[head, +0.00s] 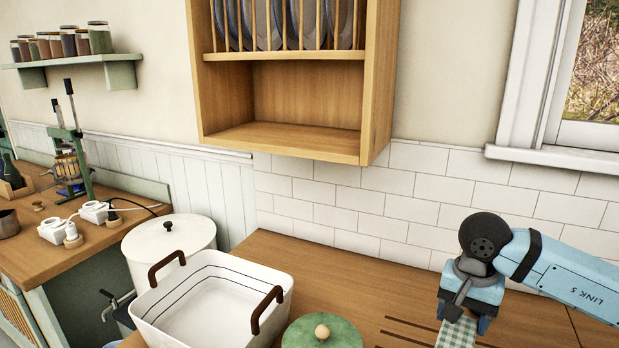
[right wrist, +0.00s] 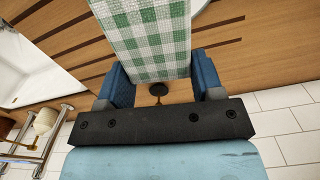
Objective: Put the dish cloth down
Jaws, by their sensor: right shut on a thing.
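The dish cloth (head: 456,334) is green and white checked and hangs at the lower right of the head view. It also shows in the right wrist view (right wrist: 150,38), running out from between the blue fingers. My right gripper (head: 468,312) is shut on the dish cloth, over the wooden counter (head: 330,262). The cloth's lower end is cut off in the head view, so I cannot tell whether it touches the counter. My left gripper is not in view.
A white basin (head: 208,274) with brown handles and a green round lid (head: 322,334) stand left of the cloth. Dark grooves (head: 425,331) run along the counter. A wooden plate rack (head: 290,75) hangs above. Bare counter lies behind the lid.

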